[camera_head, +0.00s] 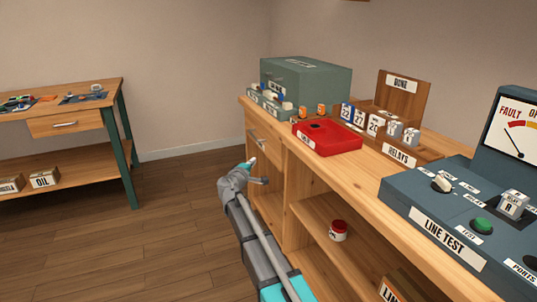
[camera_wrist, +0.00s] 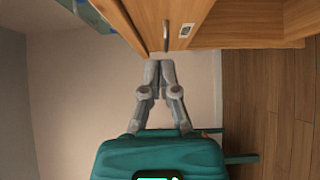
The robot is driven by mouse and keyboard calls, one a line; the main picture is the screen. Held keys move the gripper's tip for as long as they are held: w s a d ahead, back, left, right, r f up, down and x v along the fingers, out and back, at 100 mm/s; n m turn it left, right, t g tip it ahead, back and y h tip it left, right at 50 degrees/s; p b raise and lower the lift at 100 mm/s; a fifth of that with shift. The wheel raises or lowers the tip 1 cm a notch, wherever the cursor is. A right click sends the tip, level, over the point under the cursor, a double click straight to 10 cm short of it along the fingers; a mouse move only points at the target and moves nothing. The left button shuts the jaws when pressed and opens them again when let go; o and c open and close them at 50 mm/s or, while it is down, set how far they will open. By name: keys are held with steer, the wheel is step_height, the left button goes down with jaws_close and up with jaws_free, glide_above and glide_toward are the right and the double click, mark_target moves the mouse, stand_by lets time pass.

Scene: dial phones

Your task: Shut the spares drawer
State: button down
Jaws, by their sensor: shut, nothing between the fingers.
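A wooden drawer (camera_head: 263,147) is set in the left end of the workbench, just under the top. In the wrist view its pale wooden front carries a metal bar handle (camera_wrist: 166,36) and a small label (camera_wrist: 186,30), too small to read. My gripper (camera_wrist: 159,65) is shut and empty, its fingertips close to the lower edge of the wood, near the handle. I cannot tell whether they touch. In the head view my arm reaches up to the bench's left end, beside the drawer. How far the drawer stands out is hard to judge.
The benchtop (camera_head: 367,166) holds a grey-green cabinet (camera_head: 318,80), a red box (camera_head: 327,137), a relays rack (camera_head: 408,154) and the line test console (camera_head: 440,228). A jar (camera_head: 338,231) stands on the shelf. Floor (camera_head: 160,210) is clear towards the left table (camera_head: 110,87).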

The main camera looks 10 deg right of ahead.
steer(key=shift+s+d, duration=0.25)
steer(key=shift+s, duration=0.7)
steer(key=shift+w, duration=0.1)
glide_toward(276, 148)
steer(key=w, duration=0.5)
steer(key=shift+w+d, duration=0.1)
steer(key=shift+d, duration=0.95)
steer(key=shift+w+d, duration=0.15)
steer(key=shift+d, duration=0.55)
